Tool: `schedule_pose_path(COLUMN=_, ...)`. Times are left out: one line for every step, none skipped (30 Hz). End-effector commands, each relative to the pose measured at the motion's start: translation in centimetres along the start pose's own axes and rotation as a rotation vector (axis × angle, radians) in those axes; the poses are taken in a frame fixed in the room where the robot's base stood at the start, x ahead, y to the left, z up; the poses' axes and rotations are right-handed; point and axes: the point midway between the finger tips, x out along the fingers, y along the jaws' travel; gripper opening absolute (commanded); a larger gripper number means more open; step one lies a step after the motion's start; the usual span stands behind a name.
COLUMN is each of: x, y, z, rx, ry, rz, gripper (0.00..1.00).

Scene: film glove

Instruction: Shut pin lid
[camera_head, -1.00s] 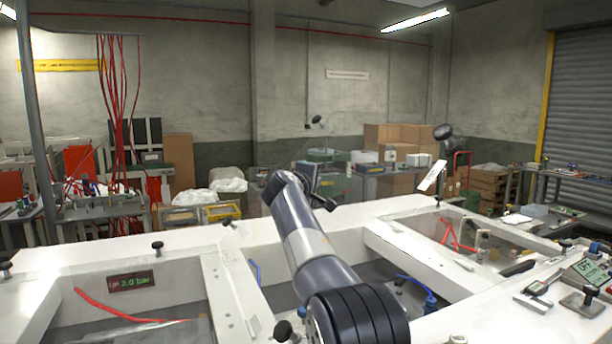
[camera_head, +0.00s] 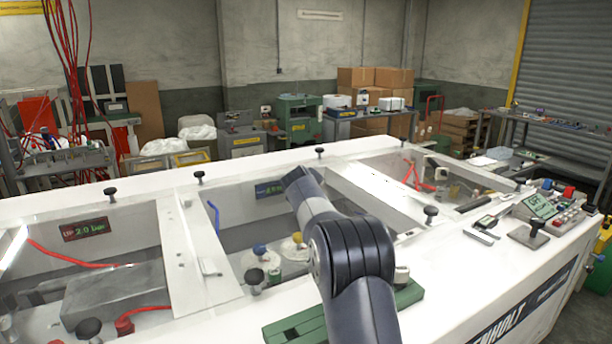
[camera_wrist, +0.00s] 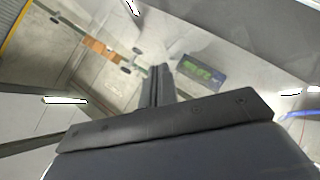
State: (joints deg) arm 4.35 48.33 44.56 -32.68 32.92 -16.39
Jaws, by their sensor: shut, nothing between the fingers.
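The white bench (camera_head: 205,250) has clear-topped bays. In the wrist view my gripper (camera_wrist: 160,75) is shut and empty, in front of a clear surface and a lit display (camera_wrist: 200,72).
A green block (camera_head: 290,328) lies at the bench's front, beside my arm. The left bay holds a red hose (camera_head: 65,257) and a grey block (camera_head: 115,290). Shelves and cartons (camera_head: 375,78) stand behind.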

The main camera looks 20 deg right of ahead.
Motion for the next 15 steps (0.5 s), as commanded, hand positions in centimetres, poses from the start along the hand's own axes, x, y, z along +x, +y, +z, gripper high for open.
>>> schedule_pose_path(x=0.3, y=-0.3, z=0.3, rx=0.008, ry=-0.001, rz=-0.01, gripper=0.0)
schedule_pose_path(x=0.4, y=-0.5, z=0.4, rx=0.014, ry=0.0, rz=-0.015, gripper=0.0)
schedule_pose_path(x=0.5, y=-0.7, z=0.5, rx=0.02, ry=0.001, rz=-0.02, gripper=0.0)
schedule_pose_path(x=0.6, y=-0.8, z=0.6, rx=0.023, ry=0.001, rz=-0.023, gripper=0.0)
schedule_pose_path(x=0.7, y=-0.9, z=0.7, rx=0.025, ry=0.001, rz=-0.026, gripper=0.0)
schedule_pose_path(x=0.8, y=-1.1, z=0.8, rx=0.028, ry=0.0, rz=-0.03, gripper=0.0)
schedule_pose_path(x=0.8, y=-1.1, z=0.8, rx=0.03, ry=0.0, rz=-0.032, gripper=0.0)
schedule_pose_path(x=0.9, y=-1.2, z=0.9, rx=0.032, ry=-0.001, rz=-0.034, gripper=0.0)
schedule_pose_path(x=0.9, y=-1.3, z=0.9, rx=0.033, ry=-0.002, rz=-0.036, gripper=0.0)
schedule_pose_path(x=0.9, y=-1.3, z=1.0, rx=0.033, ry=-0.003, rz=-0.037, gripper=0.0)
schedule_pose_path(x=1.0, y=-1.4, z=1.0, rx=0.034, ry=-0.003, rz=-0.038, gripper=0.0)
schedule_pose_path(x=1.0, y=-1.4, z=1.1, rx=0.033, ry=-0.004, rz=-0.039, gripper=0.0)
schedule_pose_path(x=1.0, y=-1.5, z=1.1, rx=0.033, ry=-0.005, rz=-0.039, gripper=0.0)
schedule_pose_path(x=1.1, y=-1.5, z=1.1, rx=0.033, ry=-0.006, rz=-0.04, gripper=0.0)
schedule_pose_path(x=1.1, y=-1.6, z=1.2, rx=0.033, ry=-0.007, rz=-0.041, gripper=0.0)
